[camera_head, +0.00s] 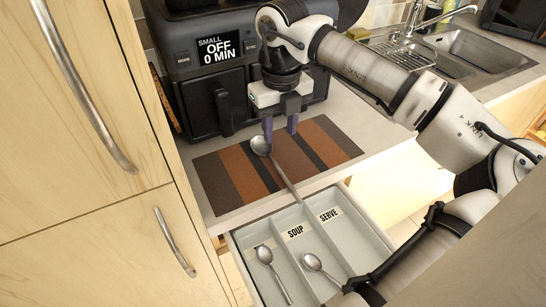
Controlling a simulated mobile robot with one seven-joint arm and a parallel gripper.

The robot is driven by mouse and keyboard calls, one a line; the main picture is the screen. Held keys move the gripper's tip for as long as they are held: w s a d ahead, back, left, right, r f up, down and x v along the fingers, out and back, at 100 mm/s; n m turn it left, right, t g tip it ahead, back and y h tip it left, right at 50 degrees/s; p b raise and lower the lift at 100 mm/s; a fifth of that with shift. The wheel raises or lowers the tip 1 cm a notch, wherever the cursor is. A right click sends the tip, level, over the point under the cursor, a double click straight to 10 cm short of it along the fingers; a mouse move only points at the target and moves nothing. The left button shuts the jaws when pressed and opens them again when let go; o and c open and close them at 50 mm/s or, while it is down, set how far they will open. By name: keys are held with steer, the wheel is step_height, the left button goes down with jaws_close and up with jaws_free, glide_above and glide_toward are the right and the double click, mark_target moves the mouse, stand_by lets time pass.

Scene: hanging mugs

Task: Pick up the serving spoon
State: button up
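A large metal spoon (260,146), which looks like the serving spoon, lies on the striped placemat (225,188). Its bowl is toward the back and its handle points down to the right, toward the open drawer. My gripper (280,131) is above the mat, pointing down, its two purple fingers apart. The left fingertip is close to the spoon's bowl in the picture; I cannot tell whether they touch. No object shows held between the fingers.
The open drawer (240,243) holds a spoon (265,255) at left and another spoon (312,262) in the "SOUP" compartment. The visible part of the "SERVE" compartment is empty. A black air fryer (216,98) stands behind the mat. A sink (470,55) is at back right.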

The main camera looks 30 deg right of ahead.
glide_above(276, 163)
steer(key=f, duration=0.4)
steer(key=shift+d+f+p, duration=0.15)
steer(key=shift+d+p, duration=0.2)
steer(key=shift+a+f+p, duration=0.2)
steer(key=shift+f+p, duration=0.4)
steer(key=shift+f, duration=0.75)
steer(key=shift+a+f+p, duration=0.15)
steer(key=shift+f+p, duration=0.4)
steer(key=shift+f, duration=0.75)
jaws_close()
